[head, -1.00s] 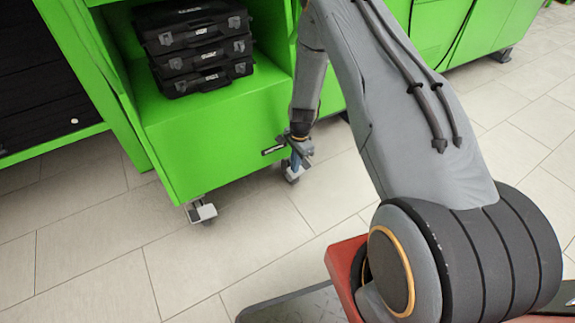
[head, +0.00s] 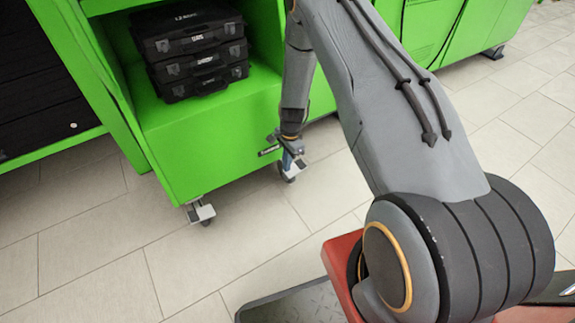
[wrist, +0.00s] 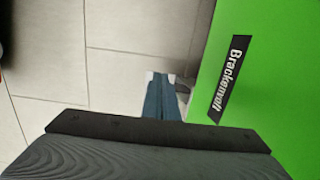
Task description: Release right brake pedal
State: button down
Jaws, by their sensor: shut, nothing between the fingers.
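The right brake pedal (head: 301,163) is a small light grey plate on the caster under the right front corner of the green bench, in the head view. My gripper (head: 287,162) points down right in front of it and hides part of it. In the wrist view the blue-grey fingers of my gripper (wrist: 160,85) are closed together and empty. A pale part of the brake pedal (wrist: 151,75) shows beside the fingertips, with a dark caster part to its right. I cannot tell whether the fingers touch the pedal.
The green bench (head: 225,135) stands close beside my gripper, with a "Brackenvolt" label (wrist: 231,80) on its panel. Black cases (head: 195,50) are stacked on its shelf. The left caster has its own pedal (head: 203,213). The tiled floor (head: 110,225) in front is clear.

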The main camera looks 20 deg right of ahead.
notch_tip(320, 180, up, 12)
jog(key=a+p, duration=0.1)
jog(key=p, duration=0.2)
jog(key=shift+a+f, duration=0.2)
jog(key=shift+a, duration=0.15)
jog(key=s+a+r+n, duration=0.5)
jog(key=a+r, duration=0.3)
jog(key=r, duration=0.2)
jog(key=s+a+r+n, duration=0.45)
jog(key=a+r, duration=0.25)
jog(key=r, duration=0.4)
jog(key=s+a+r+n, duration=0.2)
jog(key=s+r+n, duration=0.4)
jog(key=s, duration=0.6)
jog(key=s+a+r+n, duration=0.3)
jog(key=s+r+n, duration=0.35)
jog(key=s, duration=0.55)
jog(key=d+r+m+p, duration=0.3)
jog(key=d+r+p, duration=0.6)
jog(key=r+p, duration=0.2)
jog(key=s+d+r+m+h+p, duration=0.1)
jog(key=d+r+m+p, duration=0.2)
jog(key=d+r+p, duration=0.6)
notch_tip(320, 180, up, 2)
jog(key=p, duration=0.5)
jog(key=shift+s+m+p, duration=0.3)
jog(key=shift+m+p, duration=0.05)
jog(key=shift+m, duration=0.05)
jog(key=shift+r, duration=0.1)
